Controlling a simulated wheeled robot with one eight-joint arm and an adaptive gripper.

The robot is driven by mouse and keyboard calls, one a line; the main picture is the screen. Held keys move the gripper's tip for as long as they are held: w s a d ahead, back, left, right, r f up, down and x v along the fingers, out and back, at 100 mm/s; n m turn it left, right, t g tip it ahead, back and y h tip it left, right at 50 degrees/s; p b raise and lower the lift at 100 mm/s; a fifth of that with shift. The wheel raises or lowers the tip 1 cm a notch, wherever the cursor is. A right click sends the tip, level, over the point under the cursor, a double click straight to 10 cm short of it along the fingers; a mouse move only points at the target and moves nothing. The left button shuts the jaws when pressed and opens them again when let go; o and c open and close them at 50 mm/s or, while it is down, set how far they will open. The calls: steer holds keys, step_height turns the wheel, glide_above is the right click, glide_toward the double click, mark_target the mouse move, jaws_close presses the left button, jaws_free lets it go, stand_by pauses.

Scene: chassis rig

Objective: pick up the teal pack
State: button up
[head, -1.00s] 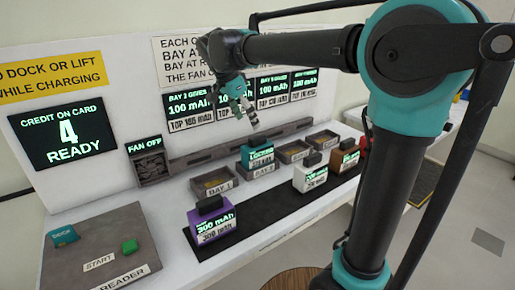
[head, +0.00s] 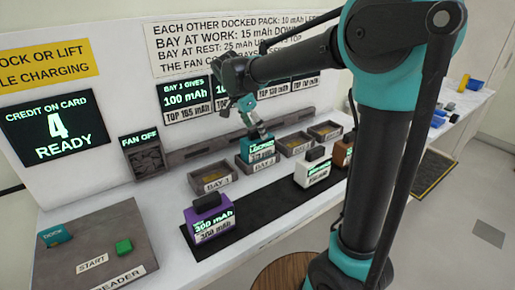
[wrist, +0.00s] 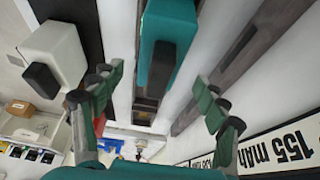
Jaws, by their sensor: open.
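The teal pack (head: 262,156) stands in a bay of the bench, with a lit label that seems to read LOCKED. My gripper (head: 252,125) is just above the pack, pointing down, and hides part of its top. In the wrist view the teal pack (wrist: 170,38) with its dark handle (wrist: 161,72) lies between the lines of the two fingers. My gripper (wrist: 160,88) is open there, one finger on each side, with nothing held. I cannot tell whether the fingertips reach down beside the handle.
A purple pack (head: 209,220), a white pack (head: 314,170) and a brown pack (head: 342,153) stand on the black mat (head: 262,201) in front. Open bays (head: 212,179) flank the teal pack. A wall panel with displays rises behind. The card reader (head: 75,265) is at the left.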

steer(key=shift+x, duration=2.9)
steer(key=shift+d, duration=0.1)
steer(key=shift+c, duration=0.5)
steer(key=shift+r, duration=0.1)
jaws_close()
